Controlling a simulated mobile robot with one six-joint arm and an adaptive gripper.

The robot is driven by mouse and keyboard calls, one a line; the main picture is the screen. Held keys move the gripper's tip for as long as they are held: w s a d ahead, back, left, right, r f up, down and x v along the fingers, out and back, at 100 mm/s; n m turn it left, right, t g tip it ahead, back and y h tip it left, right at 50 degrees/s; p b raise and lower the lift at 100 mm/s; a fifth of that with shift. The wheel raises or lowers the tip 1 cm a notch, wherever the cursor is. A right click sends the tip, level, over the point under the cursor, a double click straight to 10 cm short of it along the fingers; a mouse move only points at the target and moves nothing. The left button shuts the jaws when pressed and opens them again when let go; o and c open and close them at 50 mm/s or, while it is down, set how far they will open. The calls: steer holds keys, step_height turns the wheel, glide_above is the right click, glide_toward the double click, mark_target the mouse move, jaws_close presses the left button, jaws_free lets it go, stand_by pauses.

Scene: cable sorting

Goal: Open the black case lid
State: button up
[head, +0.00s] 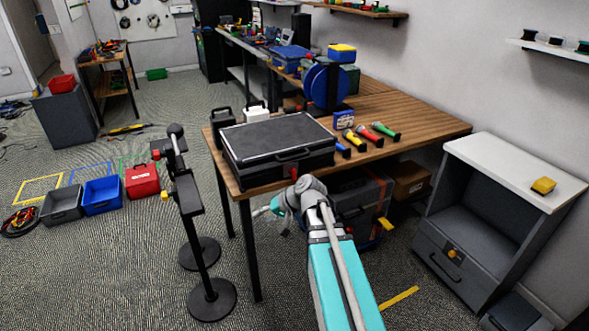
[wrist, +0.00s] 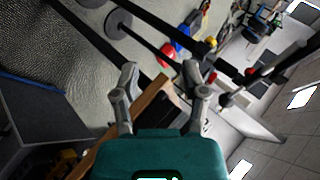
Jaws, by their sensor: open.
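The black case (head: 272,133) lies flat with its lid shut on the near end of the wooden table, its handle and a red latch on the front side. My gripper (head: 259,211) hangs in front of and below the case, apart from it, beside the table's front edge. In the wrist view my gripper (wrist: 161,78) shows two grey fingers spread apart with nothing held. A dark shape that looks like the case (wrist: 172,102) and the wooden table edge (wrist: 148,98) show beyond and between the fingers.
A blue cable reel (head: 318,85) stands behind. Black stands (head: 200,250) rise left of the table. Grey, blue and red bins (head: 102,195) sit on the floor. A white-topped cabinet (head: 505,165) stands right.

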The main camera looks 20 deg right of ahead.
steer(key=w+d+m+t+y+b, duration=0.2)
steer(key=w+d+m+t+b, duration=0.35)
steer(key=d, duration=0.55)
steer(key=m+t+h+b, duration=0.1)
steer(key=m+t+b, duration=0.2)
steer(key=t+b, duration=0.35)
glide_toward(295, 156)
steer(key=s+d+f, duration=0.1)
steer(key=s+f, duration=0.1)
steer(key=s, duration=0.1)
steer(key=shift+s+d+r+t, duration=0.1)
steer(key=shift+s+r+t, duration=0.05)
steer(key=shift+r+t, duration=0.15)
steer(key=p+x, duration=0.1)
steer(key=x, duration=0.6)
steer(key=p+x, duration=0.1)
steer(key=x, duration=0.5)
steer(key=shift+w+f+p, duration=0.15)
steer(key=shift+w+p, duration=0.25)
steer(key=shift+w, duration=0.05)
jaws_close()
